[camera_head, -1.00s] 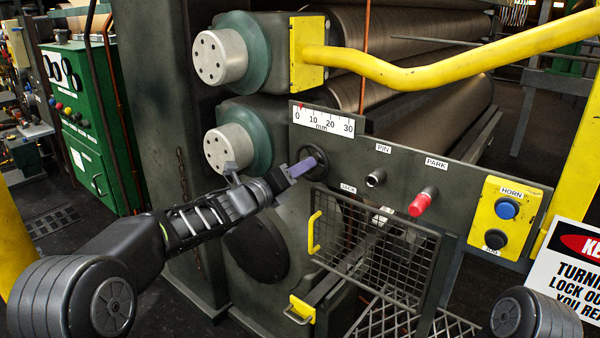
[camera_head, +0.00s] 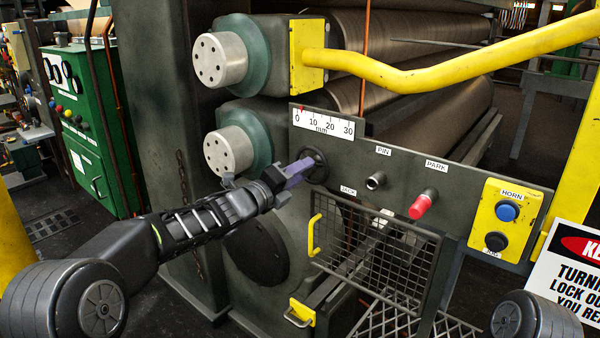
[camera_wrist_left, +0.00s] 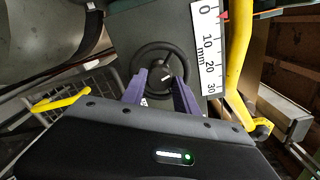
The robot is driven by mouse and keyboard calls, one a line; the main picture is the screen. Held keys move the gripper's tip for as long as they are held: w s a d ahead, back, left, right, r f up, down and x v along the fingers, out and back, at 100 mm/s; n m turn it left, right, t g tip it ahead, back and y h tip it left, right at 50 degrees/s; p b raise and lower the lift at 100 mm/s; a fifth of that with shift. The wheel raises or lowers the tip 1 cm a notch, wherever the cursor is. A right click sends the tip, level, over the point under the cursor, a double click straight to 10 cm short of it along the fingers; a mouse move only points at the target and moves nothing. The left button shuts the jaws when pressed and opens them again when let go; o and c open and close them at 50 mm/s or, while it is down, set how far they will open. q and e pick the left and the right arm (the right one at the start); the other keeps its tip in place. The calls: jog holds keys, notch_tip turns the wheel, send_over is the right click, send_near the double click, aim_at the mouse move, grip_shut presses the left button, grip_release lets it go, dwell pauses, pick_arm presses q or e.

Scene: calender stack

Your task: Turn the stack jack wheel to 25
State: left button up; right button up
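The black jack wheel (camera_head: 319,158) is mounted on the grey panel under the white millimetre scale (camera_head: 328,125). The scale's small red pointer (camera_head: 302,108) is near 0, far from 25. My left gripper (camera_head: 304,170) is just in front of the wheel, its purple fingers pointing at it. My right gripper is not in view.
Right of the wheel are the PIN socket (camera_head: 376,181) and the red PARK knob (camera_head: 423,204). A wire-mesh guard (camera_head: 385,262) with a yellow handle is below. A yellow box (camera_head: 507,220) holds HORN and another button. A yellow rail (camera_head: 440,72) crosses above.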

pick_arm(q)
jog(key=o, duration=0.5)
jog(key=shift+c, duration=0.2)
jog(key=b+v, duration=0.1)
jog(key=v, duration=0.6)
jog(key=shift+s+a, duration=0.25)
jog(key=shift+s, duration=0.05)
jog(key=shift+f, duration=0.1)
